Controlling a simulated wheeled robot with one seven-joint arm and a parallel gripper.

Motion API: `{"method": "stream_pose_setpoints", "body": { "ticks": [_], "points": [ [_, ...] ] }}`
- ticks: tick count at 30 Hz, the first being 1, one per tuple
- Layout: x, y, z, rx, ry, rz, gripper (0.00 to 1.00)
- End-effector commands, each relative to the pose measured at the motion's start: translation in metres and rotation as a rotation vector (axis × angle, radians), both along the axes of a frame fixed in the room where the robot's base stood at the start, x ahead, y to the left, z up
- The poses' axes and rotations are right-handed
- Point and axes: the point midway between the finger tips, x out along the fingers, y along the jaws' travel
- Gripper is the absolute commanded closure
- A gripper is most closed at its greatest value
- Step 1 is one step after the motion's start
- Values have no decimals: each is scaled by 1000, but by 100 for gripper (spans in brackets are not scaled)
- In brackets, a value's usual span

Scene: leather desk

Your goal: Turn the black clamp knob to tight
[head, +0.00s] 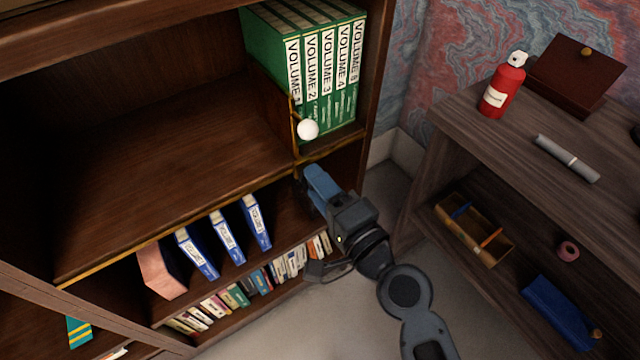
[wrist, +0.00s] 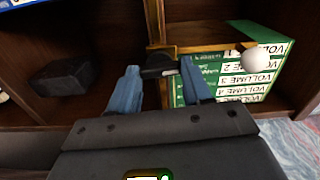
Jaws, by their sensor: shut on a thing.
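The black clamp knob (wrist: 159,61) shows in the wrist view as a dark piece at the brass frame (wrist: 215,47), between my two blue fingertips. My gripper (wrist: 160,69) has one finger on each side of it and is shut on it. In the head view my gripper (head: 309,174) reaches the front edge of the bookcase shelf, just below the brass upright. My fingers mostly hide the knob there. I cannot read any tight mark or the knob's turn angle.
A white ball (head: 308,130) sits close above my gripper, by the green volumes (head: 318,70). Blue binders (head: 225,237) stand on the shelf below left. A side desk (head: 470,110) with a red extinguisher (head: 502,88) is at the right. Open floor (head: 375,195) lies between.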

Motion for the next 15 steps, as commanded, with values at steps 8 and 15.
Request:
{"method": "stream_pose_setpoints", "body": {
  "ticks": [8, 15],
  "points": [
    [0, -1, -1, 66, 46, -2, 82],
    [0, -1, -1, 77, 54, -2, 82]
  ]
}}
